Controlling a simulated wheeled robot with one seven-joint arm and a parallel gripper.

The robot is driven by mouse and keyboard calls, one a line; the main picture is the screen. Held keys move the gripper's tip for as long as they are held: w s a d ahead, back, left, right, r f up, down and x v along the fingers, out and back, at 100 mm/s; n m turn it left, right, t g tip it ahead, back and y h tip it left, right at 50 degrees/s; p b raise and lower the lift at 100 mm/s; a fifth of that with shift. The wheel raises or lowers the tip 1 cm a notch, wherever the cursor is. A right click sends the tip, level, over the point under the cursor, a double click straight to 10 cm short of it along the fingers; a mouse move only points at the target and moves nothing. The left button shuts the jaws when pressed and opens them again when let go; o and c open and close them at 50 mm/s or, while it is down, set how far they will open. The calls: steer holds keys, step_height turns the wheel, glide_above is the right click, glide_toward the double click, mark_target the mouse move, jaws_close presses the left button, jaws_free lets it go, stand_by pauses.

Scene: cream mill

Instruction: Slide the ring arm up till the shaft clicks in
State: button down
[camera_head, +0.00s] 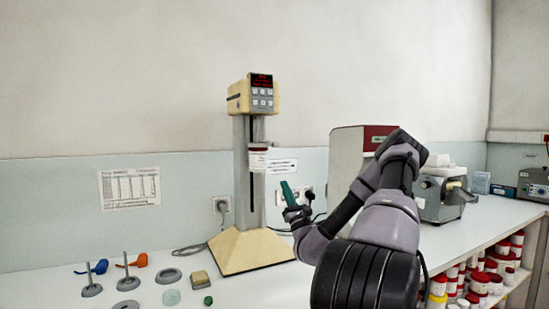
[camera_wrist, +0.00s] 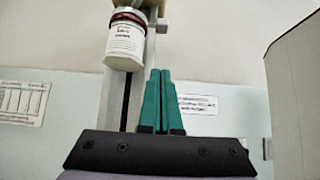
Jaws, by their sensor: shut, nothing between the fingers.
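The cream mill has a head with a red display (camera_head: 253,95), a grey slotted column (camera_head: 241,180) and a wide cream base (camera_head: 243,252). A white labelled jar with a dark red top (camera_head: 258,159) is held against the column, below the head with a gap between. It also shows in the wrist view (camera_wrist: 125,45), slightly tilted in the picture. The ring arm is mostly hidden around the jar's top, and I cannot make out the shaft. My gripper (camera_head: 287,184) is shut and empty, right of the column and lower than the jar. Its teal fingers (camera_wrist: 160,71) point upward, apart from the jar.
A white cabinet with a red panel (camera_head: 352,170) and a grey machine (camera_head: 438,200) stand to the right. Stirrer discs, an orange scoop (camera_head: 138,260) and a tan block (camera_head: 201,281) lie at front left. Sockets and cables are behind my gripper.

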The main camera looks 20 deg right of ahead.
mark_target(263, 145)
steer(key=s+r+x, duration=0.2)
steer(key=x, duration=1)
steer(key=shift+w+r, duration=0.25)
steer(key=shift+r, duration=0.1)
